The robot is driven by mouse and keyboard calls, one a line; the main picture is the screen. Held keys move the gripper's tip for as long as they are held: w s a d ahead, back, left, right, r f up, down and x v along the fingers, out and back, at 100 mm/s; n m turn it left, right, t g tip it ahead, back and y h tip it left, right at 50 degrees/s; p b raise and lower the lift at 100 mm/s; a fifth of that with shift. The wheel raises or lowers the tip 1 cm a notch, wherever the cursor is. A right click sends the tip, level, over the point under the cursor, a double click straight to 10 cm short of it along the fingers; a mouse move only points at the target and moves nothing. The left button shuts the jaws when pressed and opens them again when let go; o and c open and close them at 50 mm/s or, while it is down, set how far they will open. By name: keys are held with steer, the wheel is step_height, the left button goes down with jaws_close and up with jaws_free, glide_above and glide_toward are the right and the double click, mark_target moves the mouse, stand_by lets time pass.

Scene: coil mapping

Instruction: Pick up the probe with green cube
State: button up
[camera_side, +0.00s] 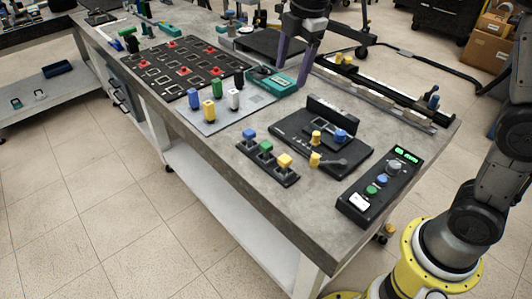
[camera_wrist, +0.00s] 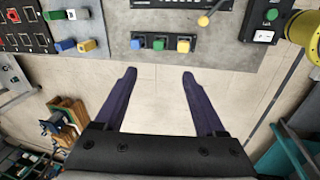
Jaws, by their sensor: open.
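The probe with the green cube (camera_side: 265,147) stands in the middle of a black rack (camera_side: 283,177), between a blue-cube probe (camera_side: 249,134) and a yellow-cube probe (camera_side: 284,160). In the wrist view the green cube (camera_wrist: 159,44) shows beyond the fingertips, between the blue and yellow ones. My gripper (camera_side: 292,74) has two long purple fingers, spread apart and empty. In the side view it appears behind the rack, toward the far side of the table. The wrist view shows the open gap (camera_wrist: 159,75) over the floor.
A black board with a yellow-knobbed lever (camera_side: 330,161) and a control box (camera_side: 380,187) stand right of the rack. Left are a light plate with coloured cylinders (camera_side: 212,124) and a black board with red parts (camera_side: 172,70). Bare grey table (camera_side: 218,151) lies along the front edge.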

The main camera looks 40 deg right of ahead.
steer(key=g, duration=0.2)
glide_above(266, 144)
step_height(266, 144, down, 8)
steer(key=shift+n, duration=0.5)
steer(key=f, duration=1)
steer(key=shift+a+f, duration=0.35)
steer(key=shift+f, duration=0.05)
steer(key=shift+d+f, duration=0.15)
steer(key=shift+f, duration=1.4)
steer(key=shift+d+f, duration=0.15)
steer(key=shift+f, duration=1.35)
jaws_close()
